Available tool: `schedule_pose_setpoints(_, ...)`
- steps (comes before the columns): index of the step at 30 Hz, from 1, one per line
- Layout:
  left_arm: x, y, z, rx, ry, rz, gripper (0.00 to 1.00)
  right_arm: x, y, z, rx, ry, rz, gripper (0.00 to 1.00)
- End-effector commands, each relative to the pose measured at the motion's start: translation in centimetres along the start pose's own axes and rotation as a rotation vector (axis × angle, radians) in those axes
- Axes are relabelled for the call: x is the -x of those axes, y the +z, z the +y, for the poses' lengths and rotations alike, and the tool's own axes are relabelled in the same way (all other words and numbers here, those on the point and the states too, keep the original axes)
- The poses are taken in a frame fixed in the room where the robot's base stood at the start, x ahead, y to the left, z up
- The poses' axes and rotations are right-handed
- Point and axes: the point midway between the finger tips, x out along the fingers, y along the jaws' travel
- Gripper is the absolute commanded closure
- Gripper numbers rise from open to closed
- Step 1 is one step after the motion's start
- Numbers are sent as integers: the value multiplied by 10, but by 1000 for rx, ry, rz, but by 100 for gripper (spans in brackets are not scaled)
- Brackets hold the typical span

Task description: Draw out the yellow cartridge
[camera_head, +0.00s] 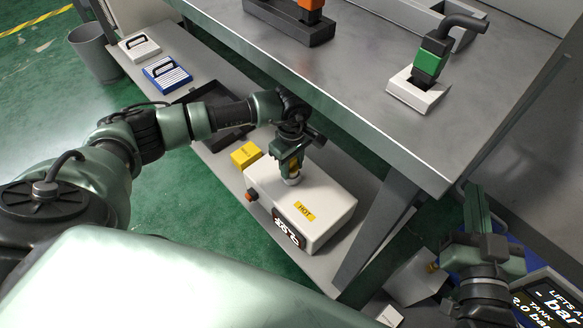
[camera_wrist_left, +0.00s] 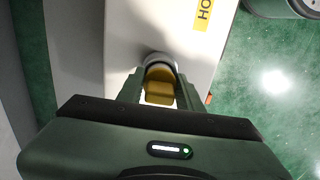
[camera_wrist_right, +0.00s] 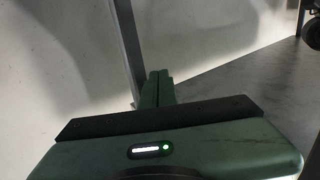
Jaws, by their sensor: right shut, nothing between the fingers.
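The yellow cartridge (camera_wrist_left: 159,90) shows in the left wrist view between the fingers of my left gripper (camera_wrist_left: 160,84). Its far end meets a pale round collar (camera_wrist_left: 156,60) on the white box marked HOT (camera_head: 330,205). In the head view, my left gripper (camera_head: 291,170) points down over the box top and largely hides the cartridge. Its fingers are close against both sides of the cartridge. How deep the cartridge sits in the collar is hidden. My right gripper (camera_wrist_right: 158,88) is shut and empty, beside a pale surface in the right wrist view.
A yellow block (camera_head: 245,155) stands beside the HOT box on the low shelf. The grey workbench (camera_head: 330,75) overhangs behind, and its slanted leg (camera_head: 375,225) is right of the box. A display (camera_head: 548,300) is at lower right.

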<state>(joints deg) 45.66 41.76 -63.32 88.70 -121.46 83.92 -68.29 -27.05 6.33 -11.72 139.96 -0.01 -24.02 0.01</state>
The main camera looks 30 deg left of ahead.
Motion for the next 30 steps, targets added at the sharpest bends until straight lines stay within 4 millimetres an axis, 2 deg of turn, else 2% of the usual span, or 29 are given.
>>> schedule_pose_setpoints(1, 0, 0, 0, 0, 1, 0, 85, 0, 0, 0, 0, 0, 0, 100)
schedule_pose_setpoints(3, 0, 0, 0, 0, 0, 0, 100, 0, 0, 0, 0, 0, 0, 100)
schedule_pose_setpoints(11, 2, 0, 0, 0, 1, 0, 100, 0, 1, 0, 0, 0, -9, 100)
schedule_pose_setpoints(30, 10, 0, 0, 0, 1, 0, 100, 7, 30, 4, 0, 11, -152, 100)
